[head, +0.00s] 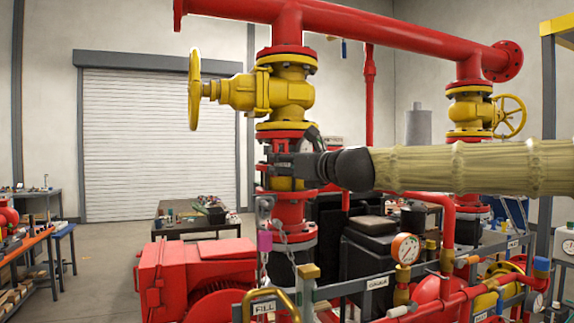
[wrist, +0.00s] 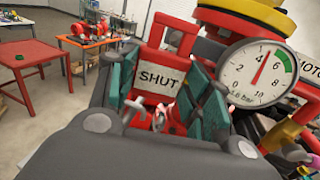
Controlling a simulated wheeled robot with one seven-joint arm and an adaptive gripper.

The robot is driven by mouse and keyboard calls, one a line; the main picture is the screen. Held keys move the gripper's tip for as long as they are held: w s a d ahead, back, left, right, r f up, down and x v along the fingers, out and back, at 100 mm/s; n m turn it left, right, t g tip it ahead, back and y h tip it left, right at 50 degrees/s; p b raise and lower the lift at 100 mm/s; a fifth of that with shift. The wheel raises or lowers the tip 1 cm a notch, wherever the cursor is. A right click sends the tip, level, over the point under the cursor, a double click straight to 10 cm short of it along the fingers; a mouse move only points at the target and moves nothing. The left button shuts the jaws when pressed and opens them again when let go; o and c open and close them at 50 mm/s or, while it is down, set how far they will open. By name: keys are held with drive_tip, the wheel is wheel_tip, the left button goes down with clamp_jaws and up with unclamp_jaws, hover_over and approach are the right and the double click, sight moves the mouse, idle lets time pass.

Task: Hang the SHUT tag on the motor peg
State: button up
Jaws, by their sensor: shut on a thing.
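The SHUT tag (wrist: 160,80) shows in the wrist view as a white plate with black letters and red above and beside it. It sits between the teal finger pads of my gripper (wrist: 158,92), which is shut on it. In the head view my gripper (head: 278,166) is in front of the red and yellow valve column, and I cannot make out the tag there. A label reading "MOTO" (wrist: 311,66) is partly cut off at the right edge of the wrist view. I cannot pick out the motor peg in either view.
A round pressure gauge (wrist: 258,74) is close to the right finger. In the head view, a yellow valve (head: 265,92) with a handwheel is above my gripper. A red motor-like housing (head: 195,272), a chain (head: 284,240) and a magenta item (head: 265,241) are below.

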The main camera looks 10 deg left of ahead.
drive_tip(key=shift+w+a+f, duration=0.1)
drive_tip(key=shift+w+a, duration=0.45)
drive_tip(key=shift+w, duration=0.2)
drive_tip(key=shift+w+a+f, duration=0.1)
drive_tip(key=shift+w+a, duration=0.4)
drive_tip(key=shift+w, duration=0.25)
idle(0.3)
drive_tip(key=shift+w+a+f+b, duration=0.1)
drive_tip(key=shift+w+f+b, duration=0.05)
drive_tip(key=shift+f+b, duration=0.2)
idle(0.3)
idle(0.4)
drive_tip(key=o, duration=1.1)
